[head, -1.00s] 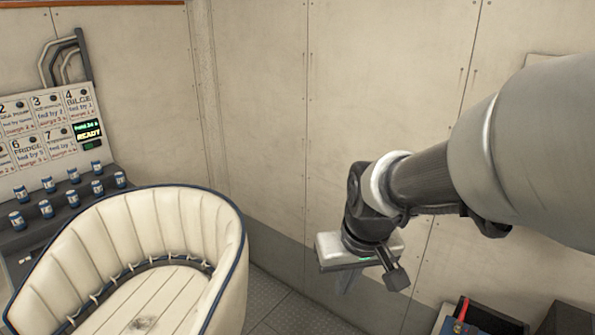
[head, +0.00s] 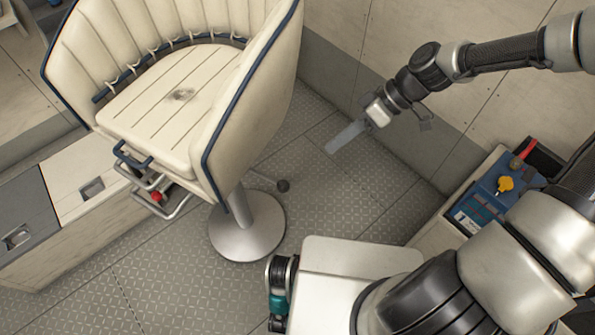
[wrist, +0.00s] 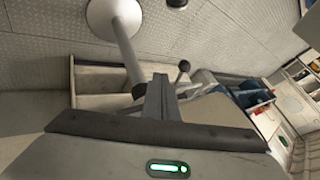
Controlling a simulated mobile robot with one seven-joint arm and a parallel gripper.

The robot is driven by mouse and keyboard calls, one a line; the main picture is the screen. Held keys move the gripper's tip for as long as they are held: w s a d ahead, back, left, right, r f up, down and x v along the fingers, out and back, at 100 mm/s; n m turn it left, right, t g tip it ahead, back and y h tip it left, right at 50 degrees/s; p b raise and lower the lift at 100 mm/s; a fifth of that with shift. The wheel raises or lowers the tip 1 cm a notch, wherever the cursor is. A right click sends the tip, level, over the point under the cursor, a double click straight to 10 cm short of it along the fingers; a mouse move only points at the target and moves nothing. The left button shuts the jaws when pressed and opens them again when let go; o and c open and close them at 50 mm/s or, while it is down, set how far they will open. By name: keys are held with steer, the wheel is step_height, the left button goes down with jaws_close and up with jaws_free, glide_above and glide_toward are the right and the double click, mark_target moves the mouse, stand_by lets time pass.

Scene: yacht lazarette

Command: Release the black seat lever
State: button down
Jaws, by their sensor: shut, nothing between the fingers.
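The black seat lever (head: 283,185) is a thin rod ending in a black knob, sticking out to the right of the pedestal beneath the cream seat (head: 150,115). A black knob on a rod (wrist: 184,66), which looks like the same lever, shows in the wrist view beyond the fingers. My gripper (head: 345,138) is to the right of the lever and above it in the head view, apart from it. Its fingers (wrist: 161,95) are shut and empty, pointing toward the seat side.
The chair's round metal base (head: 247,228) stands on the tread-plate floor. A red knob (head: 157,197) and metal frame sit under the seat front. A blue battery box with a yellow switch (head: 505,184) is at the right. Floor between chair and wall is clear.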

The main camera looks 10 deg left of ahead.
stand_by(0.3)
steer(key=s+a+f+b, duration=0.3)
steer(key=s+a+f, duration=0.2)
steer(key=a, duration=0.3)
steer(key=shift+s+f, duration=0.25)
steer(key=shift+f, duration=0.65)
steer(key=shift+s+a, duration=0.15)
